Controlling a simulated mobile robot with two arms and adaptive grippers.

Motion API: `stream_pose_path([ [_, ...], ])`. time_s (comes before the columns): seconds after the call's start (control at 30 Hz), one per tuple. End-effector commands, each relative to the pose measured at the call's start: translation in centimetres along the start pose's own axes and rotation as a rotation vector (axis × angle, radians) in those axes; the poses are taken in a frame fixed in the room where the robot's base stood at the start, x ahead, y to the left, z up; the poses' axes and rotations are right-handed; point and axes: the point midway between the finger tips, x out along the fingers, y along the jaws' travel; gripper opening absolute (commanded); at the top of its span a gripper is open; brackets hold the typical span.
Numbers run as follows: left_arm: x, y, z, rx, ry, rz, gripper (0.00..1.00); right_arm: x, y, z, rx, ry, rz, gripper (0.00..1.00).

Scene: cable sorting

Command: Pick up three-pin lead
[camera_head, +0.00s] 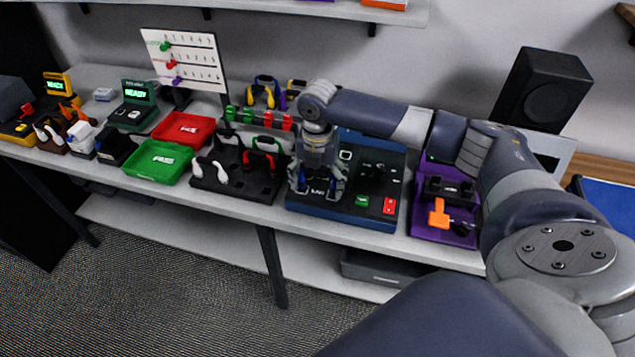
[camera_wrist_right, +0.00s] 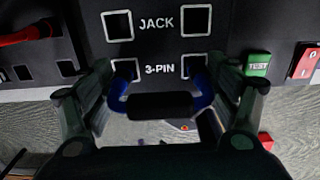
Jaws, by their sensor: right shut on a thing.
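In the right wrist view a lead (camera_wrist_right: 160,105) with blue ends and a black middle lies between my right gripper's fingers. Its two blue ends reach the square sockets either side of the "3-PIN" label; I cannot tell whether they sit inside them. My right gripper (camera_wrist_right: 162,88) is shut on this lead. In the head view my right gripper (camera_head: 318,194) points down over the left part of the dark test panel (camera_head: 340,208) and mostly hides the lead. My left gripper is not in view.
Left of the panel, a black rack (camera_head: 234,192) holds white and red leads. Further left are a green tray (camera_head: 157,177) and a red tray (camera_head: 186,120). A purple-based fixture (camera_head: 428,226) stands right of the panel. Behind are a whiteboard (camera_head: 187,62) and a speaker (camera_head: 541,90).

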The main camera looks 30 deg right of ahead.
Motion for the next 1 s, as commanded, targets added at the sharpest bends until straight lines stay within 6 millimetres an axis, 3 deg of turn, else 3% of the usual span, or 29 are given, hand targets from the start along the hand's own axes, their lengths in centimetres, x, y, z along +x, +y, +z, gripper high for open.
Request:
stream_pose_path([
  [0.23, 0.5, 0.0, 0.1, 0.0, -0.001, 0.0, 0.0, -0.6, 0.0, 0.0, -0.001, 0.0, 0.0, 0.55],
  [0.43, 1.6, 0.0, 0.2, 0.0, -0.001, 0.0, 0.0, -3.5, 0.1, 0.1, -0.001, -0.002, 0.004, 0.55],
  [1.0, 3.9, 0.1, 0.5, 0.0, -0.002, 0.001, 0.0, -4.4, -5.7, -11.0, -0.003, 0.001, -0.002, 0.55],
])
